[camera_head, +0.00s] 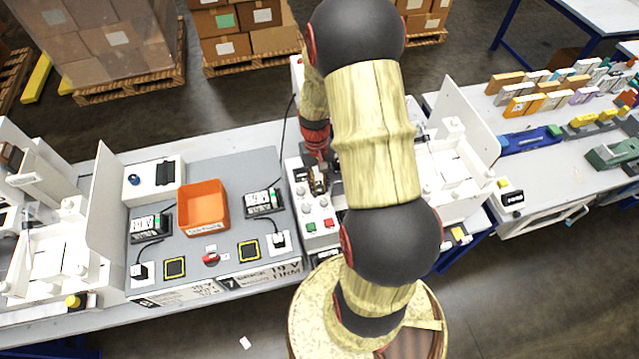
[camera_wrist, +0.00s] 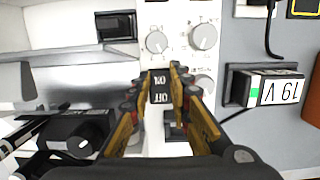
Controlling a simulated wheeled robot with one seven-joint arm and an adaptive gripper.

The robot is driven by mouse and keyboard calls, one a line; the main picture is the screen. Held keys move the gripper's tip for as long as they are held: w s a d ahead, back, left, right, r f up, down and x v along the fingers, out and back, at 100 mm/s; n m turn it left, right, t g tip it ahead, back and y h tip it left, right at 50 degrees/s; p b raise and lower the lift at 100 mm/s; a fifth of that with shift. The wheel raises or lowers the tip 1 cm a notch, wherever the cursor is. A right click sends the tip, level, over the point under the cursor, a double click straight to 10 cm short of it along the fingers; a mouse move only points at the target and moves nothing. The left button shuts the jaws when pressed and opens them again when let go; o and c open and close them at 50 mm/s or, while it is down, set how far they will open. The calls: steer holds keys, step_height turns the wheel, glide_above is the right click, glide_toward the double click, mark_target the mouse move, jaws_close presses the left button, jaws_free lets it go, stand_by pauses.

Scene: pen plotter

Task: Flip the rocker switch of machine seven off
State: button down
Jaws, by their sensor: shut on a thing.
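My gripper (camera_wrist: 162,72) is over a white control panel (camera_head: 315,240), pointing down at it. In the wrist view its yellow-brown fingertips stand on either side of a small black rocker switch (camera_wrist: 160,90) marked ON and OFF, which reads upside down. The fingers are closed in against its sides. How far the rocker is tilted cannot be told. In the head view my gripper (camera_head: 318,182) is partly behind my arm, and the switch is hidden there.
Grey knobs (camera_wrist: 204,37) sit close to the switch. The panel also has a green button (camera_head: 311,227) and a red button (camera_head: 328,222). An orange bin (camera_head: 203,207) and a black-and-white meter (camera_head: 264,202) stand to the left. A white machine stands to the right.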

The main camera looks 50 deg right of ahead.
steer(key=shift+w+d+r+g+y+p, duration=0.2)
steer(key=shift+g+y+p, duration=0.2)
steer(key=shift+g+p, duration=0.25)
steer(key=shift+f, duration=0.1)
steer(key=shift+a, duration=0.1)
steer(key=c, duration=1.9)
jaws_free()
steer(key=v, duration=1.2)
steer(key=shift+w, duration=0.15)
steer(key=shift+f, duration=0.1)
